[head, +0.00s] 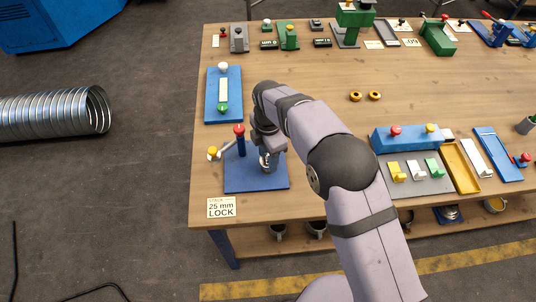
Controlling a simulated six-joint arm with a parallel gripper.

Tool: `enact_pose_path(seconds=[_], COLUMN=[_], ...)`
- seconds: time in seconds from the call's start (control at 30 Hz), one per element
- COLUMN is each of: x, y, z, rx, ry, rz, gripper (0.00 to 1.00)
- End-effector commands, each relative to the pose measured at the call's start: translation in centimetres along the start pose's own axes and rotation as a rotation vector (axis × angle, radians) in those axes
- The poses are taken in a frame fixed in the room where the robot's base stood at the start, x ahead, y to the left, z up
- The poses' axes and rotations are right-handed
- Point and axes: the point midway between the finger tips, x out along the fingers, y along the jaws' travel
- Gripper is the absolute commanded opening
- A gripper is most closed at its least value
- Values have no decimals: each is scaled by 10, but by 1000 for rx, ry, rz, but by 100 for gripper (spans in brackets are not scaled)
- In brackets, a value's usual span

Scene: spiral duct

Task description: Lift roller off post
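A blue base plate (240,183) lies on the table's front left. A dark blue post with a red knob (239,130) stands upright on it. A lever with a yellow knob (213,153) sticks out at the plate's left side. My gripper (265,161) points down over the plate, just right of the red-knobbed post. A small shiny metal part (264,158) shows at the fingers; I cannot tell whether it is the roller or whether it is held. My wrist hides much of this spot. The finger gap is too small to read.
A card reading "25 mm LOCK" (221,208) lies in front of the plate. A blue fixture (223,95) lies behind it. Blue, grey and yellow fixtures (415,180) stand right of my arm. The table between is clear.

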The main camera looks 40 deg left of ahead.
Motion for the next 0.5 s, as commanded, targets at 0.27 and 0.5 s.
enact_pose_path(seconds=[0.27,0.5], x=[-1,-4], y=[1,1], z=[0,0], rx=[0,0], ry=[0,0], rz=[2,2], gripper=[23,23])
